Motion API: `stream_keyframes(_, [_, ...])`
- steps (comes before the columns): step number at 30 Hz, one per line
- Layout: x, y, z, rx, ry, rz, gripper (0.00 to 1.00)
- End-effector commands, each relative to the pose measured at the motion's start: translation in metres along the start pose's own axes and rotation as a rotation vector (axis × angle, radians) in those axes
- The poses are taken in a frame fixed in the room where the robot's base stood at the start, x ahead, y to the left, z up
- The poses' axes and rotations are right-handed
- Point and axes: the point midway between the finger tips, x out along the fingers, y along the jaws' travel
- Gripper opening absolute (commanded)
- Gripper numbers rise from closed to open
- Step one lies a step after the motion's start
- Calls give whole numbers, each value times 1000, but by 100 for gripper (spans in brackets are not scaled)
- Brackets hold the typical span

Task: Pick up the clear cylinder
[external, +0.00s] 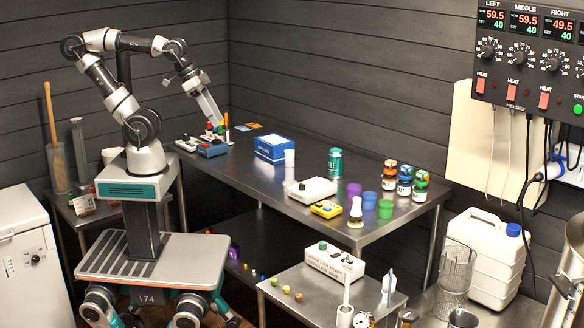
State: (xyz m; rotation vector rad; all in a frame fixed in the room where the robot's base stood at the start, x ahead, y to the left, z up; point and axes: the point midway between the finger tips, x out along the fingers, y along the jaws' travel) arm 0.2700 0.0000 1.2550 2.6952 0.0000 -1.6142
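A pale, see-through cylinder (208,106) hangs tilted from the end of my arm, its lower end pointing down and right. My gripper (195,86) appears shut around its upper end, though the fingers are too small to make out clearly. The cylinder is above the back left corner of the steel table (262,186), close to small coloured items there. I cannot tell whether its lower end touches them. Another clear tube (57,172) with a wooden stick in it stands on the left side table, beside a tall grey cylinder (79,145).
A blue device (213,148) lies below my gripper. The table's front left is mostly clear.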

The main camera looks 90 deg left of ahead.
Motion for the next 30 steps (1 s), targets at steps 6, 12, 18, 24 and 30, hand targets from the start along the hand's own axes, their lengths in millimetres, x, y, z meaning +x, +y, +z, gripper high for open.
stream_keyframes(6, [0,0,0,0,0,0,38])
stream_keyframes(12, [0,0,0,0,0,0,43])
stream_keyframes(18, [0,0,0,0,0,0,53])
stream_keyframes(24, [1,-2,-4,-5,-6,-4,53])
stream_keyframes(30, [14,-31,-50,-64,-87,-37,53])
